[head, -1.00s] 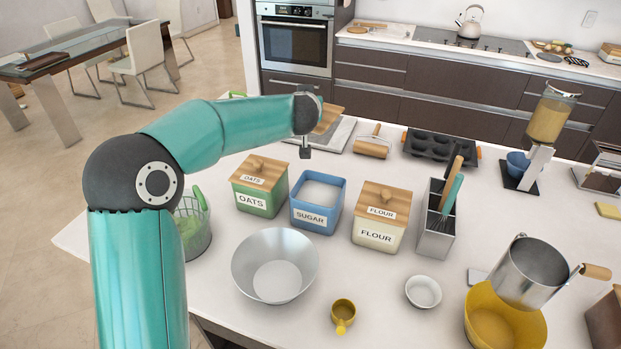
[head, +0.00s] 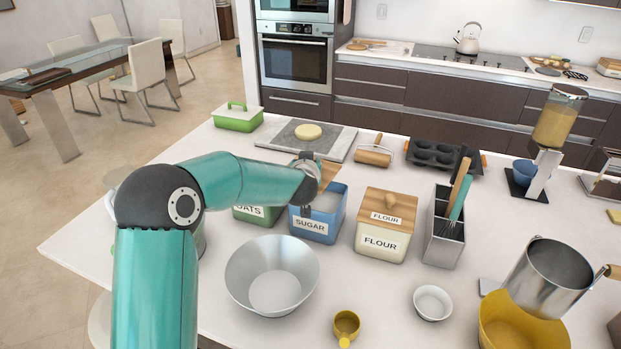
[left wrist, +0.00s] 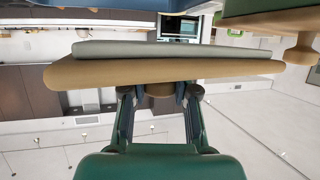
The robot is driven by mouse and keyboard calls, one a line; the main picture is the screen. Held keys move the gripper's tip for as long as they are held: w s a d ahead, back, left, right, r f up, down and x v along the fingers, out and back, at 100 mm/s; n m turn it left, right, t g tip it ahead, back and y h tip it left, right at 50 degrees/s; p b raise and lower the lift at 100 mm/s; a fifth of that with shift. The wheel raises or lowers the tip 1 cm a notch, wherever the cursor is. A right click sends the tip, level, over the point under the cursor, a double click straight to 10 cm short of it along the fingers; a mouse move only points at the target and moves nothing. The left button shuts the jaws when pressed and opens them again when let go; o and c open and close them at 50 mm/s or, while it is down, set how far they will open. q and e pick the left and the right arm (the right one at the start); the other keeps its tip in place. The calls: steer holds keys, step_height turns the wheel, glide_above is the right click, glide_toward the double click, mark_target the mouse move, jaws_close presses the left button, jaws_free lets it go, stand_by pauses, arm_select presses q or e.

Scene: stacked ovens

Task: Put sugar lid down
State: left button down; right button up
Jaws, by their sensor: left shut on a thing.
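My left gripper (head: 314,180) is shut on the knob of the wooden sugar lid (head: 329,174), at the back of the sugar canister. In the left wrist view, which looks upside down, the lid (left wrist: 165,75) lies across the fingers, with a grey layer along its far face. My right gripper is not in view.
The lidded flour canister (head: 380,242) stands to the right. A metal bowl (head: 272,278) is in front. Behind are a grey board (head: 290,142) with dough and a rolling pin (head: 372,156).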

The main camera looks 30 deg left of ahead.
arm_select(q)
steer(key=shift+f, duration=1.6)
steer(key=shift+f, duration=0.1)
steer(key=c, duration=0.9)
jaws_free()
